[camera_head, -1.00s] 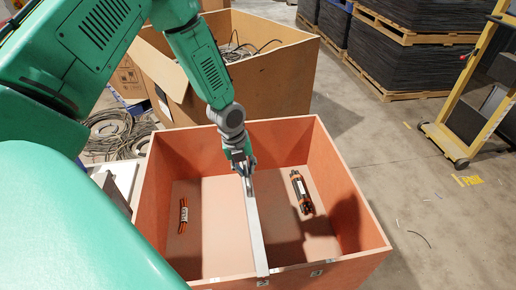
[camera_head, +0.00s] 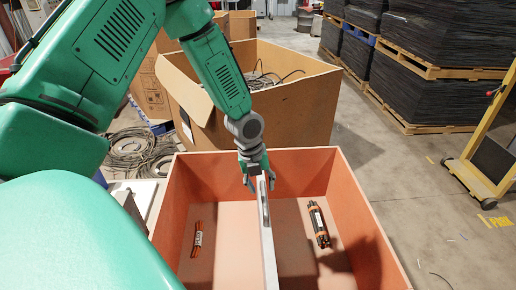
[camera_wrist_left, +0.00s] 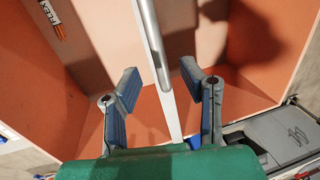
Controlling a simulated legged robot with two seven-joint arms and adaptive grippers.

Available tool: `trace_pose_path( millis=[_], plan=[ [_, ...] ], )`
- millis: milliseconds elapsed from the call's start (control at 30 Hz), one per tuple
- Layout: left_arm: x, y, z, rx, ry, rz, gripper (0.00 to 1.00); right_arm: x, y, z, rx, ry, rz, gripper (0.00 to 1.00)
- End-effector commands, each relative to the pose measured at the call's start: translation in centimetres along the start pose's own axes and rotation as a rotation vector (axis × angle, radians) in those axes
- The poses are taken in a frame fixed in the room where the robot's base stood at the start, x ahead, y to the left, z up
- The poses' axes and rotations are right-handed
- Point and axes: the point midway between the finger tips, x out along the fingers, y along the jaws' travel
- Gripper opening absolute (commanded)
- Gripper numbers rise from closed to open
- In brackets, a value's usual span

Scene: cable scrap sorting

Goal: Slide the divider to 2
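The divider (camera_head: 268,252) is a pale upright panel with a grey metal bar along its top edge. It splits the orange box (camera_head: 382,222) into left and right compartments. My left gripper (camera_head: 260,187) is at the far end of the divider. In the left wrist view, its fingers (camera_wrist_left: 160,80) are spread on either side of the divider (camera_wrist_left: 153,42), with gaps between them and the bar. The divider's near end and any number marks on the box front are out of view. My right gripper is not in view.
An orange cable bundle (camera_head: 197,240) lies in the left compartment and a black cable bundle (camera_head: 318,224) in the right. A large cardboard box (camera_head: 290,107) with cables stands behind. A yellow cart (camera_head: 470,165) stands at the right; the floor between is mostly clear.

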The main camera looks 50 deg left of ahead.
Motion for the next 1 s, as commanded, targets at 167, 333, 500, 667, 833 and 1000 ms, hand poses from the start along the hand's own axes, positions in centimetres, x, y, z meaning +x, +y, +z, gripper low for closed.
trace_pose_path(
  millis=[167,333,500,667,833,1000],
  plan=[
    [-3.7,-0.1,0.0,-0.001,-0.001,-0.004,0.36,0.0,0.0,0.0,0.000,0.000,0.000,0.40],
    [-5.9,-0.1,0.1,-0.001,-0.001,-0.002,0.36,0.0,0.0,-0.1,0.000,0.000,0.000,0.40],
    [-6.7,0.0,0.1,-0.001,0.001,0.000,0.36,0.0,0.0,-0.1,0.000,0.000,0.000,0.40],
    [-6.8,0.0,0.1,-0.001,0.001,0.001,0.36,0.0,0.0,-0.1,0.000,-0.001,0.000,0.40],
    [-6.7,0.0,0.1,-0.001,0.001,0.001,0.36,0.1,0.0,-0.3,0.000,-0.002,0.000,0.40],
    [-6.7,0.0,0.1,-0.001,0.001,0.001,0.36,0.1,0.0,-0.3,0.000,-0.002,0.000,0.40]
  ],
)
